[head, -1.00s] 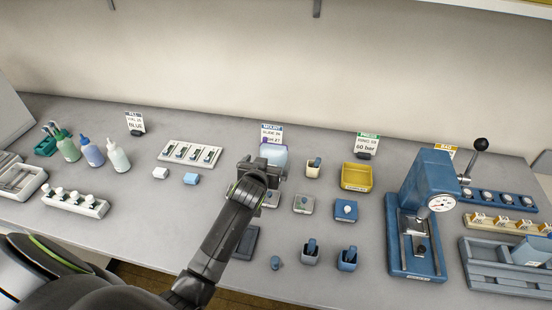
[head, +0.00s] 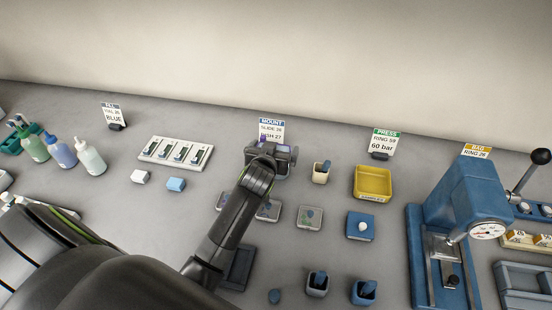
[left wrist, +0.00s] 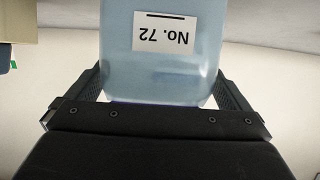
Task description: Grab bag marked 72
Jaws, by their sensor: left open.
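A pale blue translucent bag (left wrist: 165,75) fills the upper middle of the left wrist view. Its white label reads "No. 72", upside down in that view. My left gripper (left wrist: 160,95) is open, with one finger on each side of the bag. I cannot tell whether the fingers touch it. In the head view my left gripper (head: 270,155) is in front of the MOUNT sign (head: 271,130) and hides the bag. My right gripper is not in view.
A cream cup (head: 321,175) and a yellow tray (head: 373,184) stand right of the gripper. A slide rack (head: 176,153) and small white and blue blocks lie to the left. A blue press (head: 465,205) stands further right. Several small containers sit in front.

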